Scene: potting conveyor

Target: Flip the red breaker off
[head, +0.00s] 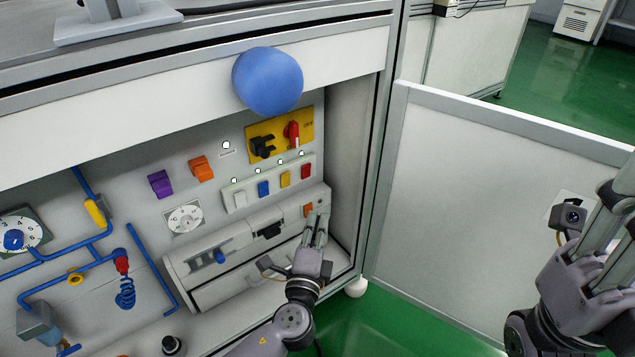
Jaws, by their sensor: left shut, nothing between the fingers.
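The red breaker (306,171) is the rightmost switch in a row on a light strip inside the open cabinet. Yellow (285,179), blue (263,188) and white (240,199) breakers sit to its left. Small white round dots show above the row. My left gripper (317,220) is shut and empty, below the red breaker in the picture, in front of the lower panel, and overlaps the edge of an orange switch (308,210). It does not cover the red breaker. My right gripper (612,205) is at the right edge, partly cut off, in front of the cabinet door, far from the breakers.
A yellow plate (278,129) with a black knob and a red rotary handle (292,134) is above the breakers. A blue ball (268,81) is at the cabinet's top edge. Blue pipes (150,262) run at left. The open door (480,200) bounds the right side.

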